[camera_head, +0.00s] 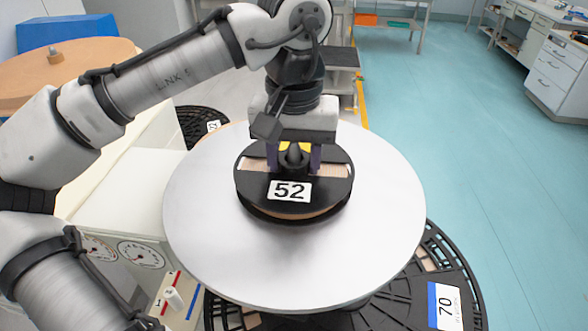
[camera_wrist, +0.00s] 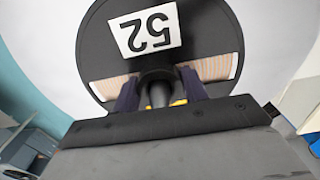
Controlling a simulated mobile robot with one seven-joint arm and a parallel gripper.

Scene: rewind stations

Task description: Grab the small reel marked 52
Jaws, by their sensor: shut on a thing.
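The small reel marked 52 (camera_head: 312,200) is a black disc with a white label, a dark central hub and light windings showing through its slots. In the head view it is over the middle of the round silver table (camera_head: 215,240); I cannot tell whether it rests on it or is just above. My gripper (camera_head: 294,160) points down at the hub, its fingers on either side, shut on it. In the wrist view the reel (camera_wrist: 205,25) fills the upper middle, its label upside down, and the gripper (camera_wrist: 159,92) closes around the hub. The fingers partly hide the hub.
A large black reel marked 70 (camera_head: 403,313) lies below the table at lower right. Another black reel (camera_head: 190,118) shows behind the table's left side. A cream machine with gauges (camera_head: 140,254) stands at left. Open blue floor (camera_head: 480,160) lies to the right, with white cabinets (camera_head: 560,75) beyond.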

